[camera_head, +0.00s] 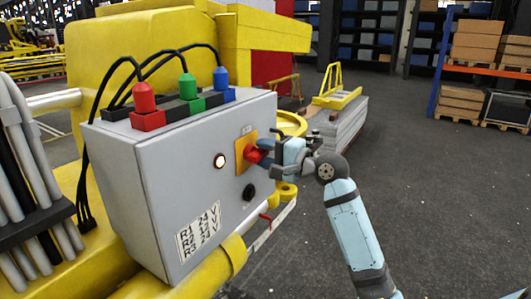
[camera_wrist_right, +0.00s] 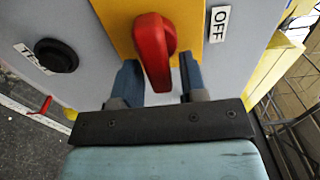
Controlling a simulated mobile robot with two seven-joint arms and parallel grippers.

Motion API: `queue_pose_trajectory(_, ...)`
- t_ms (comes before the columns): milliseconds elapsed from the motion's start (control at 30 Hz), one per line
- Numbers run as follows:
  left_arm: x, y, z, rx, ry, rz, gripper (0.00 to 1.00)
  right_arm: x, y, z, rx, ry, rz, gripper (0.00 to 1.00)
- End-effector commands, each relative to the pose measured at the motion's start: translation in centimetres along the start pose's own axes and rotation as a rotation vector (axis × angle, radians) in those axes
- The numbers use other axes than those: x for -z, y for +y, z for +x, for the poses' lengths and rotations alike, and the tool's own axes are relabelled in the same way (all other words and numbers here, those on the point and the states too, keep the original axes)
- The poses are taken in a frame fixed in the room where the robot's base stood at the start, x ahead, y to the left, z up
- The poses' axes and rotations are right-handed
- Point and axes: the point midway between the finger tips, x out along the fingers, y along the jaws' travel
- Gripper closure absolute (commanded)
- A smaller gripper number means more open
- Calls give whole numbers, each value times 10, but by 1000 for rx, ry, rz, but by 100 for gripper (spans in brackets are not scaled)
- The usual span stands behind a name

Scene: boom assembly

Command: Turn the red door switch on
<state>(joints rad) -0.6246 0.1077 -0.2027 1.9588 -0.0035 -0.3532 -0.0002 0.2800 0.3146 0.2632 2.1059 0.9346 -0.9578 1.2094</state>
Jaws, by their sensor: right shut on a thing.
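The red door switch (camera_head: 252,154) sits on a yellow plate (camera_head: 240,160) on the front of a grey control box (camera_head: 180,170). In the right wrist view the red switch (camera_wrist_right: 154,50) has its handle pointing down and slightly tilted, with an "OFF" label (camera_wrist_right: 220,24) to its right. My right gripper (camera_head: 266,153) is at the switch, its two blue-grey fingers on either side of the lower part of the handle in the wrist view (camera_wrist_right: 158,80). It is shut on the switch. My left gripper is not in view.
A lit round lamp (camera_head: 220,161) and a black knob (camera_head: 249,192) are on the box face near the switch. Red, green and blue plugs with black cables stand on top. Yellow machine parts (camera_head: 110,60) surround the box. Open floor (camera_head: 430,200) lies to the right.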

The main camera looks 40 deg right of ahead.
Motion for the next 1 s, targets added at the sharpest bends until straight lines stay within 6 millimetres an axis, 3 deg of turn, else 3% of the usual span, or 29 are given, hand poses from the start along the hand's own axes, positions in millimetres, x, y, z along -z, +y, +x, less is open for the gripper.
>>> queue_pose_trajectory(367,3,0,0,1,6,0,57,0,0,0,0,0,6,84)
queue_pose_trajectory(400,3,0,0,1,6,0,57,0,0,0,0,-1,6,59)
queue_pose_trajectory(433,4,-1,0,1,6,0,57,0,0,0,0,-1,6,53)
queue_pose_trajectory(767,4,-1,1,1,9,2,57,0,1,-3,0,0,5,53)
queue_pose_trajectory(1000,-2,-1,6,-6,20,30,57,0,4,-39,-1,2,2,53)
